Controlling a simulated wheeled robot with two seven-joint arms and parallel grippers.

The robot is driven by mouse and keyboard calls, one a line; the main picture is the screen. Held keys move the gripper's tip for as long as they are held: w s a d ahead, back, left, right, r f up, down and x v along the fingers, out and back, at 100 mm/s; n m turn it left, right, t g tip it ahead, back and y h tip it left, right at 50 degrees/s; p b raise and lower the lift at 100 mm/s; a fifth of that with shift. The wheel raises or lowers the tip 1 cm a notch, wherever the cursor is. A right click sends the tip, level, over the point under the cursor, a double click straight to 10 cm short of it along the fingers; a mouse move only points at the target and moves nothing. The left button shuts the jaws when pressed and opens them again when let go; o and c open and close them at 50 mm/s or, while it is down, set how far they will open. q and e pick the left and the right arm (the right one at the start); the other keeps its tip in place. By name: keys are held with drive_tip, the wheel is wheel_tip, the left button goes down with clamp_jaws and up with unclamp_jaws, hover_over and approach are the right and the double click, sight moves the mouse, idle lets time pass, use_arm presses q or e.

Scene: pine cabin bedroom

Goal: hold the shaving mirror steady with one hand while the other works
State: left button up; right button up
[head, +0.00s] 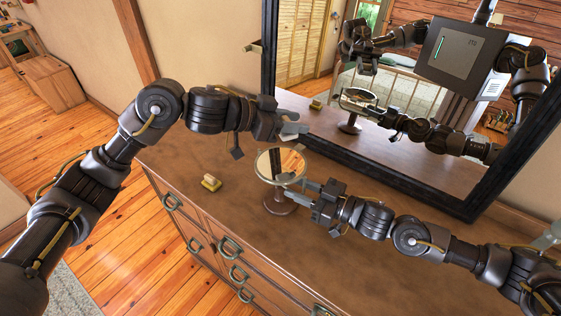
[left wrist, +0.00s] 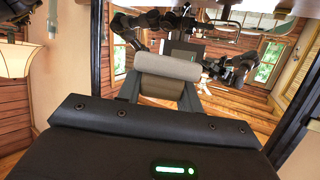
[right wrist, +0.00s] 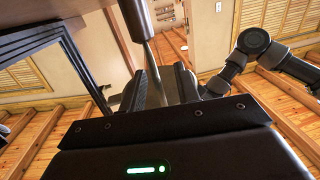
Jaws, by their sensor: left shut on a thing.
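The round shaving mirror (head: 279,165) stands upright on the dresser on a short stem with a round dark base (head: 280,204). My right gripper (head: 305,191) is low beside it, fingers either side of the stem. The right wrist view shows the stem (right wrist: 150,60) between the fingers, which look apart. My left gripper (head: 294,122) is above and behind the mirror disc, not visibly touching it. It is shut on a pale grey, rounded pad (left wrist: 168,66) with a tan lower part.
A small yellow and cream block (head: 211,183) lies on the dresser top (head: 390,275), left of the mirror. A large black-framed wall mirror (head: 395,172) stands behind and reflects my arms.

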drive_tip(key=v, duration=1.1)
drive_tip(key=shift+d+r, duration=0.1)
drive_tip(key=shift+d, duration=0.05)
